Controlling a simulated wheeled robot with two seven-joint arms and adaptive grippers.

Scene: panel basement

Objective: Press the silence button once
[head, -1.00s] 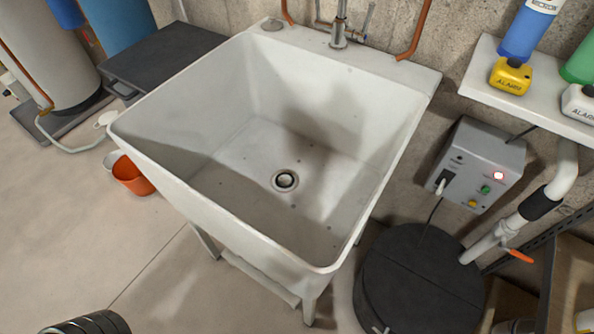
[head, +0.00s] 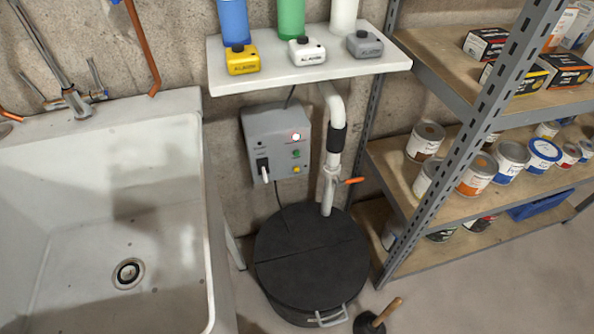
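A grey control box (head: 257,125) is fixed to the wall below a white shelf, right of the sink. The labels are too small to read, so I cannot tell which one is the silence button. A white plug (head: 264,174) sits in a black socket at the box's lower left. Neither of my grippers is in view.
A white shelf (head: 300,76) above the box holds yellow, white and grey alarm units and bottles. A white pipe (head: 331,180) with an orange-handled valve stands right of the box. A black-lidded pit (head: 310,260) lies below. A sink (head: 180,250) and metal shelving (head: 440,160) flank it.

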